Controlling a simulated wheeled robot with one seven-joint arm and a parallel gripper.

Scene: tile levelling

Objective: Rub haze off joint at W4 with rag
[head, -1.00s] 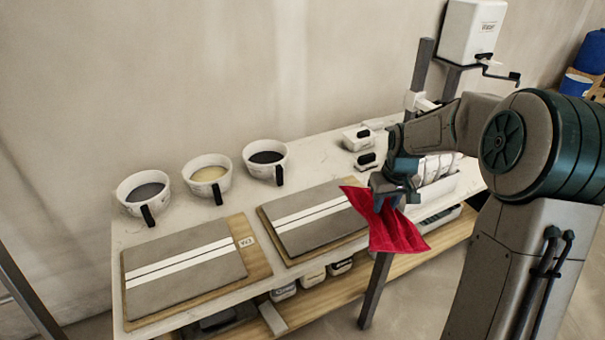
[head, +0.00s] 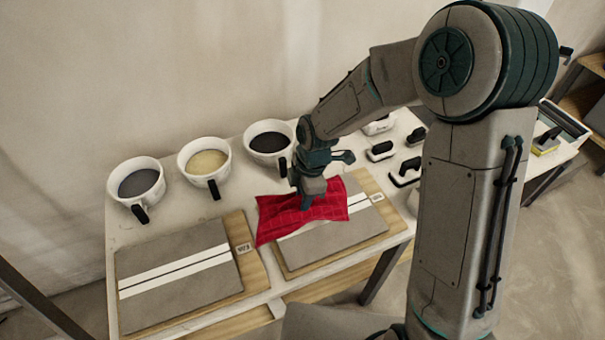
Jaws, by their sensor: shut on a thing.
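A red rag (head: 278,220) hangs from my gripper (head: 308,198), which is shut on it. The rag is spread over the left and middle part of the right-hand tile panel (head: 330,245). I cannot tell whether it touches the tile. The panel is grey with a white band and a dark joint line across it; the rag hides much of the band, and its right end shows. A small label (head: 377,197) is on this panel's board, too small to read. Haze on the joint cannot be made out.
A second grey tile panel (head: 170,287) with a white band lies to the left. Three white buckets stand behind, with grey (head: 137,184), cream (head: 205,162) and black (head: 268,143) contents. Black-handled tools (head: 406,172) lie to the right of my gripper.

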